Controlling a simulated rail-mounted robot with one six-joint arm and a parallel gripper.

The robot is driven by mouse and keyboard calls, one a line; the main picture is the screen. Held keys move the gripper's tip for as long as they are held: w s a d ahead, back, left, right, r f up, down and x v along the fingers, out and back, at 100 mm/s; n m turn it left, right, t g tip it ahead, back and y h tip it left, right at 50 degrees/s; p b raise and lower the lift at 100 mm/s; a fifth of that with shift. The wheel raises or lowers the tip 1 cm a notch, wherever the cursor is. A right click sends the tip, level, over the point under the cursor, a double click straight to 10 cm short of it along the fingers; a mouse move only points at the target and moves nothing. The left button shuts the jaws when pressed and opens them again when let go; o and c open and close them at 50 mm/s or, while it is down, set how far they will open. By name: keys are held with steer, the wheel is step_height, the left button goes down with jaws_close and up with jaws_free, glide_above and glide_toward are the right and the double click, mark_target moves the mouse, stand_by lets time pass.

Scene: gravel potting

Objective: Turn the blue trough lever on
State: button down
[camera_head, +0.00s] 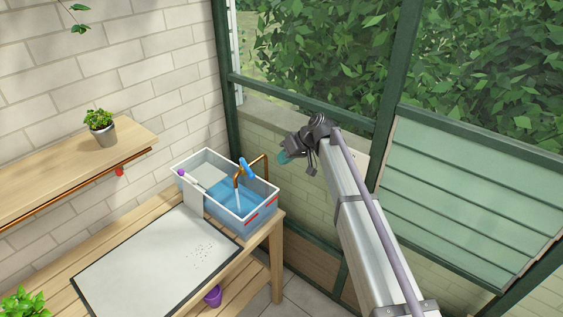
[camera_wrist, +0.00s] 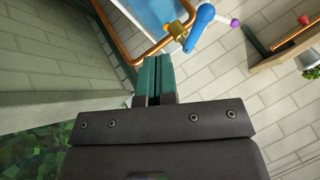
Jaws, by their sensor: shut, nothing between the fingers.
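The blue lever (camera_head: 247,168) sits on the copper tap (camera_head: 238,180) at the right side of the trough (camera_head: 262,207). A pale streak, which looks like running water, hangs below the spout, and blue water lies in the trough. My gripper (camera_head: 284,157) is shut and empty, in the air right of the lever and apart from it. In the wrist view the teal fingers (camera_wrist: 153,80) are pressed together. The blue lever (camera_wrist: 200,27) is there above and right of the fingertips, beside a brass fitting (camera_wrist: 175,30).
A purple pot (camera_head: 213,296) is below. A green window frame (camera_head: 385,80) stands behind my arm.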

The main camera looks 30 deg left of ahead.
mark_target(247, 169)
steer(key=s+a+f+b, duration=0.3)
steer(key=s+a+f, duration=0.1)
steer(key=s+a, duration=0.1)
steer(key=shift+a+f, duration=0.25)
steer(key=shift+a, duration=0.35)
steer(key=shift+d, duration=0.1)
